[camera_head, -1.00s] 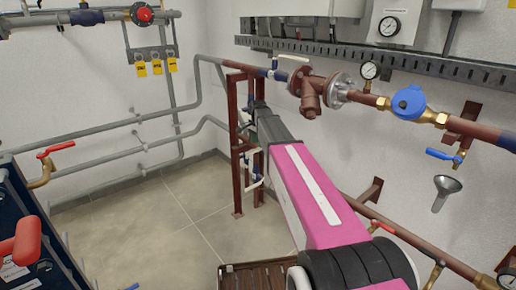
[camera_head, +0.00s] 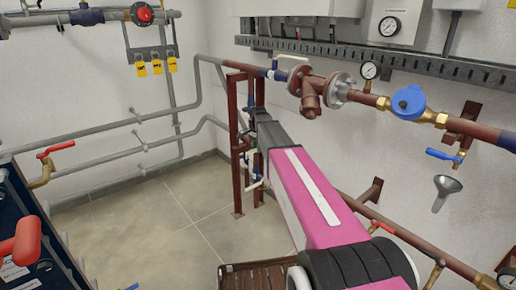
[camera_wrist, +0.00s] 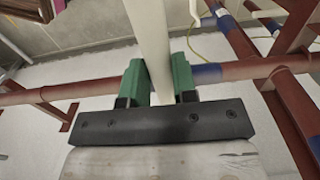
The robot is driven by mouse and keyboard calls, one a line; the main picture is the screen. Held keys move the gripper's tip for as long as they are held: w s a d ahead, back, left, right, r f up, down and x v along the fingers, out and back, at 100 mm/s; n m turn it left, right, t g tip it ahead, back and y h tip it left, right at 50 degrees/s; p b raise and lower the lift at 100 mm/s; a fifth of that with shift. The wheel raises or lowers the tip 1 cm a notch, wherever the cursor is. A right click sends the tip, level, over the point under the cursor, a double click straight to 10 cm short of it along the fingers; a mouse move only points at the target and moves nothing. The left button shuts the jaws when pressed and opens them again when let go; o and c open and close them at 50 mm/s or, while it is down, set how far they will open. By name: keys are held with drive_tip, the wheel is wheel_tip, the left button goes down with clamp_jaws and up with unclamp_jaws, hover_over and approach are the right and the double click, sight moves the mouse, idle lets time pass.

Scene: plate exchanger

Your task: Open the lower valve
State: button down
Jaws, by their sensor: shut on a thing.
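In the wrist view my gripper (camera_wrist: 160,82) has green fingers closed on both sides of a long white valve lever (camera_wrist: 150,35). The lever runs from the top of the picture down between the fingers. The valve body it belongs to is not clear there. In the head view my pink arm reaches toward the brown pipe stand (camera_head: 236,140), and my fingers are mostly hidden behind its dark end. A small white lever (camera_head: 256,185) shows low at the stand. A higher white lever (camera_head: 293,58) shows on the upper pipe.
A brown pipe (camera_wrist: 75,90) crosses behind my fingers in the wrist view, with a blue section (camera_wrist: 205,73). Brown frame bars (camera_wrist: 295,110) stand close on the right. In the head view the tiled floor (camera_head: 150,225) left of the stand is clear.

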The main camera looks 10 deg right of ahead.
drive_tip(key=shift+s, duration=0.15)
drive_tip(key=s+d+n, duration=0.5)
drive_tip(key=d+n, duration=0.8)
drive_tip(key=n, duration=0.2)
drive_tip(key=shift+s+d, duration=0.15)
drive_tip(key=shift+d, duration=0.2)
idle(0.3)
drive_tip(key=c, duration=0.9)
unclamp_jaws()
drive_tip(key=shift+a, duration=0.1)
